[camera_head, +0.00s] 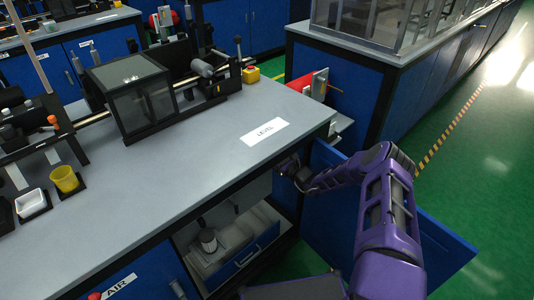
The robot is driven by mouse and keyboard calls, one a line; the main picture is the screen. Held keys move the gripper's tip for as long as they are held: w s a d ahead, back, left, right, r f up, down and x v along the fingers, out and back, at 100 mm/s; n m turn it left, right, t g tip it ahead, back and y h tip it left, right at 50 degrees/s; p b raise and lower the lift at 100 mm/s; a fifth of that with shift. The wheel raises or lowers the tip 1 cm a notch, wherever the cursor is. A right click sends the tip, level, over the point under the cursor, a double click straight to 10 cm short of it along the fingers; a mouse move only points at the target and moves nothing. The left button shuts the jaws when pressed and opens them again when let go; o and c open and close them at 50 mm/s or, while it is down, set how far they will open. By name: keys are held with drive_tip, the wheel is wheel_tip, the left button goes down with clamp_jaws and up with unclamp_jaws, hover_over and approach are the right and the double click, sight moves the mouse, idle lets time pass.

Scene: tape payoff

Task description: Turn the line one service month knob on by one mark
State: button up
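I cannot make out a knob that I can identify as the line one service month knob. My purple arm reaches from the lower right, and my gripper (287,170) is at the end near the bench's right front corner, below the worktop. It is beside the opening of the cabinet under the bench and the upper edge of the open blue door (322,212). The fingers are small, dark and partly hidden, so I cannot tell if they are open or hold anything.
The grey worktop (205,160) has a white LEVEL label (265,131) and a dark machine with a clear cover (132,83). A yellow cup (66,179) stands at left. A pulled-out drawer (247,262) holds a bottle (208,240). Green floor lies open at right.

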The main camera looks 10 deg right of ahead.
drive_tip(key=shift+w+a, duration=0.25)
drive_tip(key=shift+w, duration=0.1)
drive_tip(key=shift+c, duration=0.3)
clamp_jaws()
drive_tip(key=m, duration=0.5)
drive_tip(key=shift+m, duration=0.3)
drive_tip(key=m, duration=0.6)
drive_tip(key=shift+m, duration=0.3)
idle(0.3)
